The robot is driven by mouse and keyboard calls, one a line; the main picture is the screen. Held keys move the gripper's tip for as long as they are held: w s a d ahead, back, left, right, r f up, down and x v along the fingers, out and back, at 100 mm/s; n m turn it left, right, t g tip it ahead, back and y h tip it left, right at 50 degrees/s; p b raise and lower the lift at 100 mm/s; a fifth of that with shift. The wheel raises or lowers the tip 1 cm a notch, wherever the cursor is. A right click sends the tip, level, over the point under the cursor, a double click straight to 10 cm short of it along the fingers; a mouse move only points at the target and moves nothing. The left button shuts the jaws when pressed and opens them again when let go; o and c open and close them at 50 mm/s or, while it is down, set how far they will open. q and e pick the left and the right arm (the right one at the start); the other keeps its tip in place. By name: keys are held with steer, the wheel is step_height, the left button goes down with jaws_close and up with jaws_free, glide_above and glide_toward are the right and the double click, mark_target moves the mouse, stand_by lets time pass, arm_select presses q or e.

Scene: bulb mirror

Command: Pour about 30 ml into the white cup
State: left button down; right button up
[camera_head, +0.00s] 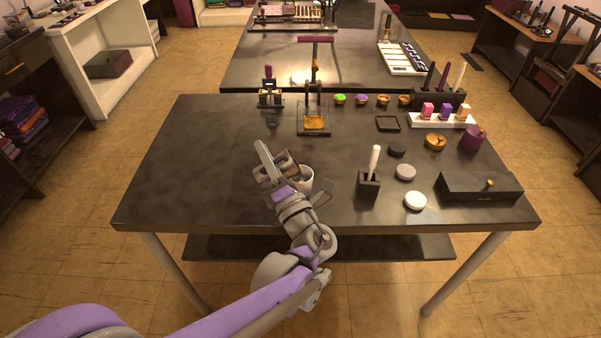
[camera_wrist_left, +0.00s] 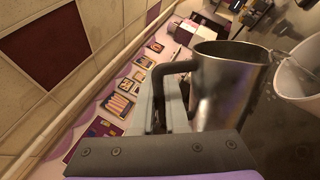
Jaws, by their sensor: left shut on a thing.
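My left gripper (camera_head: 268,166) is shut on the handle of a metal pitcher (camera_head: 286,165) above the near middle of the dark table. The handle and jaws also show in the left wrist view, with the shiny pitcher (camera_wrist_left: 226,92) beside them. The white cup (camera_head: 305,178) is just right of the pitcher, partly hidden by my gripper and wrist. In the left wrist view the cup (camera_wrist_left: 301,76) lies at the right edge, close to the pitcher's rim. The pitcher looks tilted toward the cup. I cannot see any liquid or stream. My right gripper is not in view.
A dark holder with a white-handled tool (camera_head: 369,183) stands right of the cup. A stand (camera_head: 314,122) is behind the cup. The table's left part is clear.

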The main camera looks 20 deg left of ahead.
arm_select(q)
steer(key=shift+w+d+r+m+t, duration=0.15)
steer(key=shift+r+m+t, duration=0.15)
steer(key=shift+m, duration=0.2)
stand_by(1.1)
